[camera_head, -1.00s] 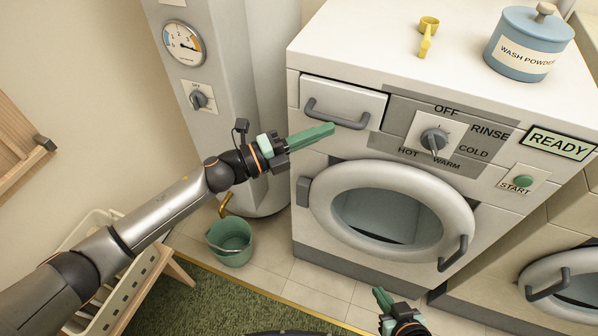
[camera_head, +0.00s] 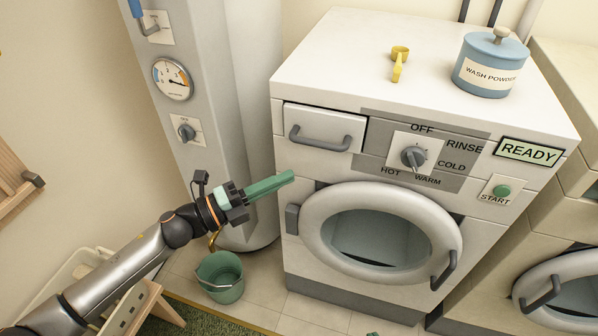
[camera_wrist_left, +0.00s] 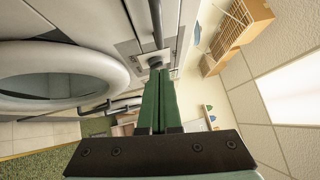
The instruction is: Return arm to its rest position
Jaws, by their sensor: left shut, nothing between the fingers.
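My left gripper (camera_head: 288,178) has green fingers pressed together and holds nothing. It is in front of the washing machine's (camera_head: 301,266) left edge, below the drawer (camera_head: 318,130), and apart from the drawer handle as far as I can see. In the left wrist view the shut fingers (camera_wrist_left: 159,76) point ahead, with the round door (camera_wrist_left: 112,70) at the left. Of my right gripper, only a small green tip (camera_head: 372,333) shows at the bottom edge of the head view; its jaws are hidden.
A green bucket (camera_head: 220,278) stands on the floor below my left wrist. A grey column (camera_head: 217,90) with a gauge stands behind the arm. A pale basket (camera_head: 70,268) is at lower left. The wash powder jar (camera_head: 490,66) and yellow scoop (camera_head: 398,62) are on the machine.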

